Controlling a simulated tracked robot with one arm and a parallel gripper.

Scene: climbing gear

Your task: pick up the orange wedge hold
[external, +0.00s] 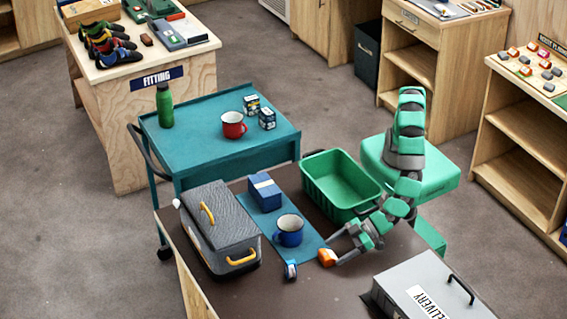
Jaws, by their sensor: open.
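The orange wedge hold (326,257) lies on the brown table top, right of the blue mat's front corner. My gripper (334,250) reaches down from the right with its two fingers spread apart. The lower fingertip is right by the hold's right side and appears to overlap it in this view. I cannot tell whether they touch. The upper finger is behind the hold, towards the green crate. Nothing is held.
A blue mug (289,232) and a blue box (264,192) stand on the blue mat (308,235). A green crate (328,203), grey case (214,238) and grey delivery box (410,275) surround the area. The table's front is clear.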

